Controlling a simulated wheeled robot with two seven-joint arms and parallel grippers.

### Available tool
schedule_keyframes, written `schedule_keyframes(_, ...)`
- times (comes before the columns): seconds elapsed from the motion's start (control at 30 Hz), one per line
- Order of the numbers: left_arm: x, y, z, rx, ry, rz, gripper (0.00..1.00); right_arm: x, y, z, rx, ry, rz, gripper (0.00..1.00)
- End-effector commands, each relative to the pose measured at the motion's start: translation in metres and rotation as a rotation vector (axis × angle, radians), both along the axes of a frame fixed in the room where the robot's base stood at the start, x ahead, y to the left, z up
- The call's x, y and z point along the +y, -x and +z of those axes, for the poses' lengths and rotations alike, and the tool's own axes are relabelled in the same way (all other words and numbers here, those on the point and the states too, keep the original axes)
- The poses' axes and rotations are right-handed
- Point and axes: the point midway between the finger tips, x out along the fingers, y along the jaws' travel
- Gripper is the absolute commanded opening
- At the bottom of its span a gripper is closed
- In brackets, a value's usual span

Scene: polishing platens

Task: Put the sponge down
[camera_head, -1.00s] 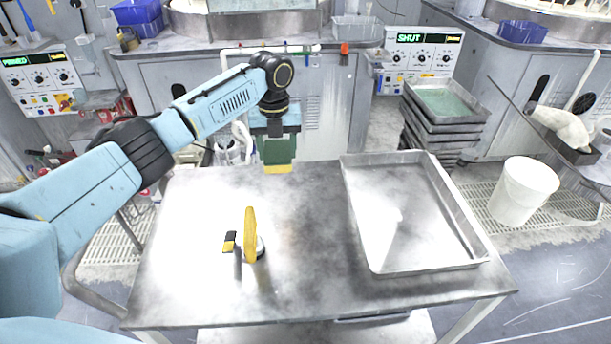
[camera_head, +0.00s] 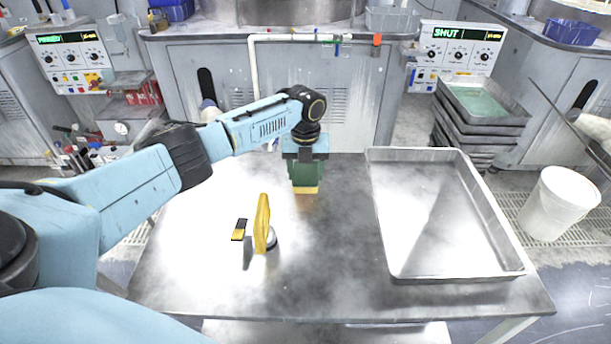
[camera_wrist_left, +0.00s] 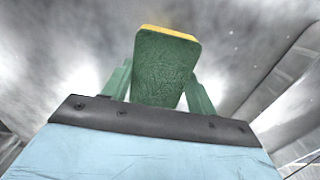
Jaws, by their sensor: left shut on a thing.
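My left gripper (camera_head: 306,172) is shut on the sponge (camera_head: 306,190) and points down over the back middle of the metal table (camera_head: 325,250). In the left wrist view the sponge (camera_wrist_left: 165,65) is a green slab with a yellow edge, between two green fingers. I cannot tell whether its lower end touches the table. My right gripper is not in view.
A shallow metal tray (camera_head: 378,215) fills the table's right side. An upright yellow tool (camera_head: 262,222) and a small yellow-and-black block (camera_head: 239,230) stand left of middle. Bare tabletop lies between them and the tray. A white bucket (camera_head: 558,205) stands on the floor at right.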

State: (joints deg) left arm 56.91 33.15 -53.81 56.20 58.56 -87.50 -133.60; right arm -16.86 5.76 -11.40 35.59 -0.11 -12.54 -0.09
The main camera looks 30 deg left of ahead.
Motion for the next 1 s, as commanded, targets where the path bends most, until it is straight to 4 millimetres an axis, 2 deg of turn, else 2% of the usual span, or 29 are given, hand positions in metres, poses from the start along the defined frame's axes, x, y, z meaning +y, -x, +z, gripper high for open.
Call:
schedule_keyframes(0.03,0.0000,0.0004,-0.0095,0.001,0.000,0.001,0.39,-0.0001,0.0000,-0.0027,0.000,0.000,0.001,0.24)
schedule_keyframes(0.1,0.0004,0.0001,-0.0147,0.001,-0.001,0.002,0.39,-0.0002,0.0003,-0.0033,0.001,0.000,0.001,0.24)
schedule_keyframes(0.47,0.0003,-0.0001,-0.0185,-0.001,-0.001,0.001,0.39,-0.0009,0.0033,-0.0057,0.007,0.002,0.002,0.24)
schedule_keyframes(0.5,0.0003,-0.0002,-0.0178,-0.001,-0.001,0.001,0.61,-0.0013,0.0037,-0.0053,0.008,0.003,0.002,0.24)
schedule_keyframes(0.63,0.0003,-0.0001,-0.0174,-0.001,-0.001,0.001,0.79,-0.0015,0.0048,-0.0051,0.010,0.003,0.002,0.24)
schedule_keyframes(1.0,0.0005,-0.0002,-0.0112,-0.001,-0.001,0.001,0.79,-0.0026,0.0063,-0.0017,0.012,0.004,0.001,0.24)
